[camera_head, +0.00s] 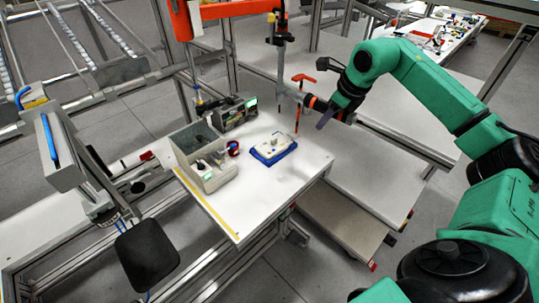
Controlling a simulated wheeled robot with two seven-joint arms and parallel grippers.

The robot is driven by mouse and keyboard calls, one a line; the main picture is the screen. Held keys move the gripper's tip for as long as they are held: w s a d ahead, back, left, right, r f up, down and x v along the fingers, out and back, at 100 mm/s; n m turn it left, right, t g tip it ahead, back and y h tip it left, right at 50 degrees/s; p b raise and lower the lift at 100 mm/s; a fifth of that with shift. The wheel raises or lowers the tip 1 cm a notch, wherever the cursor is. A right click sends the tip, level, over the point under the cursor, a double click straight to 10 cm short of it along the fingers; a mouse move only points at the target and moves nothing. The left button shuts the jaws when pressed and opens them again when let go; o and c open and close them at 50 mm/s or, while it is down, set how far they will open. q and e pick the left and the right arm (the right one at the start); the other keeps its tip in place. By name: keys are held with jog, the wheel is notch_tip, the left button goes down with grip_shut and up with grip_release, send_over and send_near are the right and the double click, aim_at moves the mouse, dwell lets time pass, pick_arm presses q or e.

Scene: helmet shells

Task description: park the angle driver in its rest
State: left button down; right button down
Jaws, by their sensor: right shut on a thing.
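My right gripper (325,116) is above the far right corner of the white worktable and is shut on the angle driver. The angle driver (293,93) appears as a grey tool with an orange ring, lying slantwise from the gripper toward an upright grey post. The fingers partly hide its near end. I cannot tell whether its far end touches the post. A red-topped thin rod (303,79) stands close to it. I cannot clearly make out the rest. My left gripper is not in view.
The white worktable (226,215) holds a grey divided bin (217,182), a blue tray with a pale part (273,148) and a device with a green display (236,113). An orange beam (235,10) spans above. The table's front is clear.

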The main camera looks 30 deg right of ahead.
jog(key=s+d, duration=0.1)
jog(key=d, duration=0.7)
jog(key=w+d+p, duration=0.3)
jog(key=w+p, duration=0.2)
jog(key=p, duration=0.6)
jog(key=shift+d, duration=0.4)
grip_release()
jog(key=p+v, duration=0.3)
jog(key=v, duration=0.8)
jog(key=shift+p, duration=0.3)
